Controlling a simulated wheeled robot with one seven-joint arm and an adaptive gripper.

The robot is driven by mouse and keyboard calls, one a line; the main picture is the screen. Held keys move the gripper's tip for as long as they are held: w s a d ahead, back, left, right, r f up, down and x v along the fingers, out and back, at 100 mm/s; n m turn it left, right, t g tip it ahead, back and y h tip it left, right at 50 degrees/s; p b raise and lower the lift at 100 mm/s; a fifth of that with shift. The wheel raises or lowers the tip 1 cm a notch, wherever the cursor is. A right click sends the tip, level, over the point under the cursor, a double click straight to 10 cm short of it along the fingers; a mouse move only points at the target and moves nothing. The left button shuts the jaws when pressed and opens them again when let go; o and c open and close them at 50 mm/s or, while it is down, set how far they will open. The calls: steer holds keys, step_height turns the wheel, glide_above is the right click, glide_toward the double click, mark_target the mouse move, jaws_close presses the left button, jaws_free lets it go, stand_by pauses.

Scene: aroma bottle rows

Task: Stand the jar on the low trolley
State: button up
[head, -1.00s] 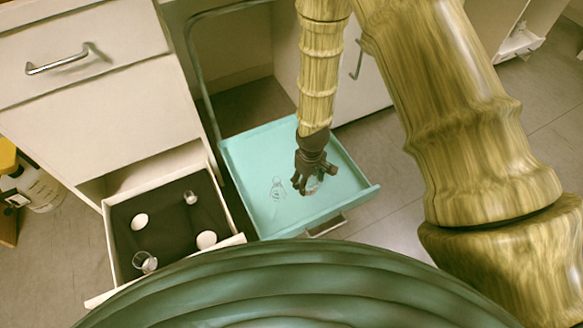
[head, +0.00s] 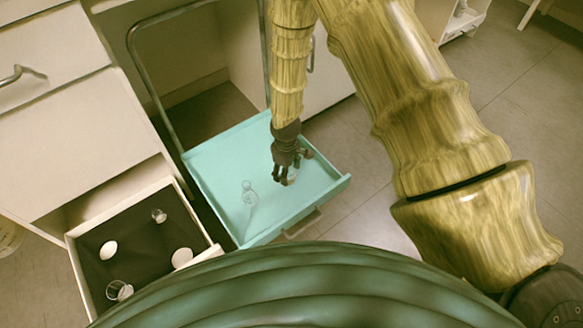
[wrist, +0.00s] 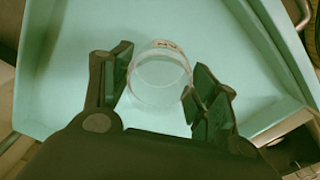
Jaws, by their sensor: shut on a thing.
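The jar (wrist: 158,82) is a clear, round glass vessel with a small pale label on its far side. It sits between the two dark fingers of my gripper (wrist: 160,95) in the wrist view, and the fingers are shut on it. In the head view my gripper (head: 285,176) is over the right part of the low trolley (head: 215,165), a teal tray with raised edges and a tall grey handle. The jar is small and partly hidden by the fingers there. I cannot tell whether its base touches the tray.
At left, an open drawer (head: 135,250) holds glass vessels and white round things on a dark lining. White cabinets (head: 75,115) stand behind. The tray's right part is otherwise clear.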

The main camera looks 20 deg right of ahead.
mark_target(291, 166)
steer(key=w, duration=0.1)
steer(key=w+d, duration=0.1)
steer(key=w+d+b, duration=0.1)
steer(key=shift+w+d+f, duration=0.15)
steer(key=shift+f, duration=0.1)
steer(key=f, duration=0.1)
steer(key=f+b, duration=0.2)
steer(key=shift+w+d+f, duration=0.3)
steer(key=shift+w+f, duration=0.05)
steer(key=shift+w, duration=0.05)
steer(key=shift+r, duration=0.1)
steer(key=o, duration=1.1)
steer(key=shift+c, duration=0.2)
step_height(291, 166, up, 12)
steer(key=p, duration=0.5)
